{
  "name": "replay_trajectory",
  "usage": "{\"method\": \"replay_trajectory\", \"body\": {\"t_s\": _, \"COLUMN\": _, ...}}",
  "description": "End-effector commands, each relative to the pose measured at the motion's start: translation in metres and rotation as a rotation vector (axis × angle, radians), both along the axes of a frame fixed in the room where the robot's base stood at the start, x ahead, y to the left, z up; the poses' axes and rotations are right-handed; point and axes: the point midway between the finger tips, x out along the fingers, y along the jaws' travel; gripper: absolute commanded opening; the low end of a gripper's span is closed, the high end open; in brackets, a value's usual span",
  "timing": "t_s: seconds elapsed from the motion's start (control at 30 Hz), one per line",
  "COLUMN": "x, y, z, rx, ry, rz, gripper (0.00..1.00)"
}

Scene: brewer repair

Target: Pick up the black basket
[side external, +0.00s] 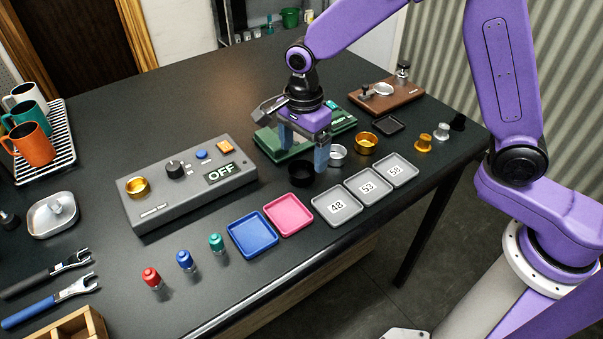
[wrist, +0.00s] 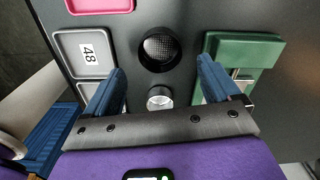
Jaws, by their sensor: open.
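The black basket (side external: 300,174) is a small round cup standing on the dark table. In the wrist view the black basket (wrist: 160,49) shows its mesh bottom, just beyond the fingertips and roughly centred between them. My gripper (side external: 304,153) is open and empty, pointing down above the table close to the basket. In the wrist view my gripper (wrist: 162,68) has its two blue fingers wide apart. A silver basket (wrist: 160,97) lies between the fingers in that view, nearer the palm; no contact with either basket is visible.
A gold basket (side external: 366,143) stands to the right of the silver one. A green device (side external: 275,144) is close behind the gripper. Grey numbered trays (side external: 337,208), a pink tray (side external: 289,214) and a blue tray (side external: 252,234) line the front. A grey control box (side external: 190,184) stands left.

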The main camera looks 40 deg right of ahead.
Motion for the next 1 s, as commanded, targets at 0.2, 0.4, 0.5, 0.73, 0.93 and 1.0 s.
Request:
{"method": "replay_trajectory", "body": {"t_s": 0.2, "x": -0.001, "y": 0.003, "z": -0.030, "rx": -0.003, "ry": 0.006, "rz": 0.000, "gripper": 0.89}}
{"method": "replay_trajectory", "body": {"t_s": 0.4, "x": 0.000, "y": 0.003, "z": -0.048, "rx": -0.002, "ry": 0.003, "rz": 0.000, "gripper": 0.89}}
{"method": "replay_trajectory", "body": {"t_s": 0.5, "x": 0.000, "y": 0.003, "z": -0.050, "rx": -0.001, "ry": 0.002, "rz": 0.000, "gripper": 0.89}}
{"method": "replay_trajectory", "body": {"t_s": 0.73, "x": 0.000, "y": 0.003, "z": -0.049, "rx": 0.000, "ry": 0.001, "rz": 0.000, "gripper": 0.67}}
{"method": "replay_trajectory", "body": {"t_s": 0.93, "x": 0.000, "y": 0.003, "z": -0.049, "rx": 0.000, "ry": 0.001, "rz": 0.000, "gripper": 0.29}}
{"method": "replay_trajectory", "body": {"t_s": 1.0, "x": 0.000, "y": 0.003, "z": -0.049, "rx": 0.000, "ry": 0.001, "rz": 0.000, "gripper": 0.29}}
